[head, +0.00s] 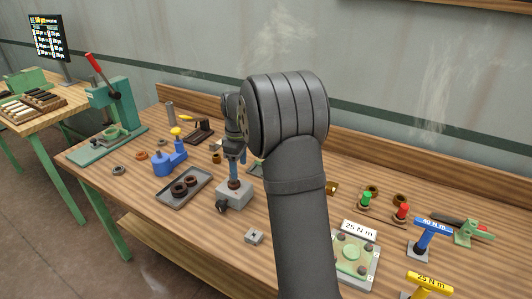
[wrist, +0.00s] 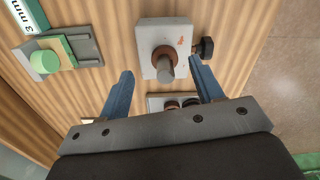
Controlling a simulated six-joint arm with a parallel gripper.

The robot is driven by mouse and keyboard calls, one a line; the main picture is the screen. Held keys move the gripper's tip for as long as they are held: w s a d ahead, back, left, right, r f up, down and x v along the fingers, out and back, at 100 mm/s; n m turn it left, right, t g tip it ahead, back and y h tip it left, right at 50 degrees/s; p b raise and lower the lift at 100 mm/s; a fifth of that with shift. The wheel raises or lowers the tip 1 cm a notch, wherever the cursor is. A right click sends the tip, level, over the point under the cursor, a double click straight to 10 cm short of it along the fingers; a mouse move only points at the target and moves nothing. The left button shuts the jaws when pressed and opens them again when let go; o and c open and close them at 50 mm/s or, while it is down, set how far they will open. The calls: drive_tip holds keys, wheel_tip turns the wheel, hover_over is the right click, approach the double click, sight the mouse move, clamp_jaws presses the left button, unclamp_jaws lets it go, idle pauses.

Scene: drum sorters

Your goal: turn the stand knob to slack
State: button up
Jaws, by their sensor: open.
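The stand (head: 237,199) is a pale grey block on the bench with a brown collar and an upright post on top. It also shows in the wrist view (wrist: 150,65), with a small orange mark on its top. The black stand knob (head: 222,207) sticks out from the block's side; in the wrist view the knob (wrist: 206,48) is at the block's right. My gripper (wrist: 160,66) is open and empty above the stand, its blue fingers either side of the post in the picture. The right fingertip appears close to the knob; contact cannot be told. The knob's setting is not readable.
A grey tray with dark rings (head: 206,174) and a blue fixture (head: 170,158) stand left of the stand. A 25 N m tester (head: 371,278) and T-handles, including a blue one (head: 433,226), are at right.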

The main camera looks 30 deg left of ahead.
drive_tip(key=w+d+r, duration=0.2)
drive_tip(key=d+r, duration=0.3)
drive_tip(key=d, duration=0.3)
drive_tip(key=shift+w+d+r+n, duration=0.25)
drive_tip(key=shift+w+r+n, duration=0.05)
drive_tip(key=shift+w+r, duration=0.05)
drive_tip(key=shift+s+a, duration=0.1)
drive_tip(key=m+y, duration=0.3)
drive_tip(key=m, duration=1.8)
hover_over(221, 202)
drive_tip(key=d, duration=0.4)
drive_tip(key=x, duration=1.6)
drive_tip(key=shift+d+f, duration=0.25)
drive_tip(key=shift+f, duration=0.2)
drive_tip(key=shift+c, duration=0.4)
